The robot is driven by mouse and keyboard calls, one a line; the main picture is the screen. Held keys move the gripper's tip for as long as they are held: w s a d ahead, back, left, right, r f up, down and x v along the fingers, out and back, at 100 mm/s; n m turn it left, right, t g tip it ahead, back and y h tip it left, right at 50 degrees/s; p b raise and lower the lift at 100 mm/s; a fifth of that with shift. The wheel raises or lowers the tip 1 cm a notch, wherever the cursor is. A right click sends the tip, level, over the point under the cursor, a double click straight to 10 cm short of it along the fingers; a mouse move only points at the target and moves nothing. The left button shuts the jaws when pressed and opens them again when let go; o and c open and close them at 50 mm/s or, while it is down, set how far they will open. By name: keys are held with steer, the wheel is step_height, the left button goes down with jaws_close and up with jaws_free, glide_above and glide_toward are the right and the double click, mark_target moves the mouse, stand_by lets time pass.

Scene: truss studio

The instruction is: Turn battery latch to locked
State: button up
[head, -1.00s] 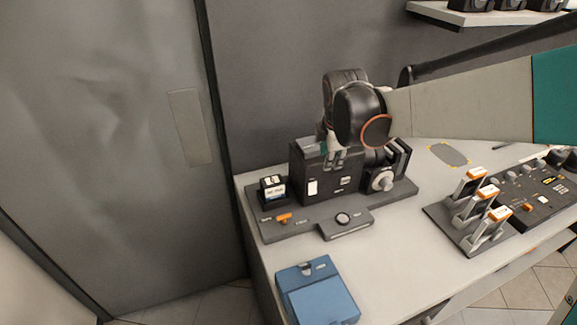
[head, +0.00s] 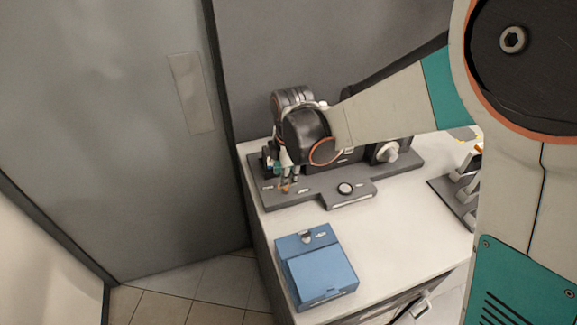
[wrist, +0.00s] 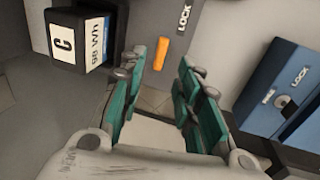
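The battery latch is a small orange lever (wrist: 161,53) on a dark grey base plate (head: 320,201). In the wrist view the word LOCK is printed above and to the right of it. The lever also shows in the head view (head: 286,189), just below my fingers. My gripper (wrist: 172,66) is open and empty, its teal fingers spread with the lever showing beyond the gap between their tips. I cannot tell whether a finger touches it.
A blue box (head: 317,277) with its own FREE and LOCK markings sits at the table's front left. A round button (head: 345,188) and a pale knob (head: 387,152) are on the base plate's right. Orange-topped levers stand farther right. The white tabletop (head: 400,215) between is clear.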

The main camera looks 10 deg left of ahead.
steer(key=f, duration=0.2)
steer(key=f+b, duration=0.1)
steer(key=w+f, duration=0.1)
steer(key=f, duration=0.1)
steer(key=shift+a+f, duration=0.25)
steer(key=shift+f, duration=0.05)
steer(key=shift+c, duration=0.2)
jaws_close()
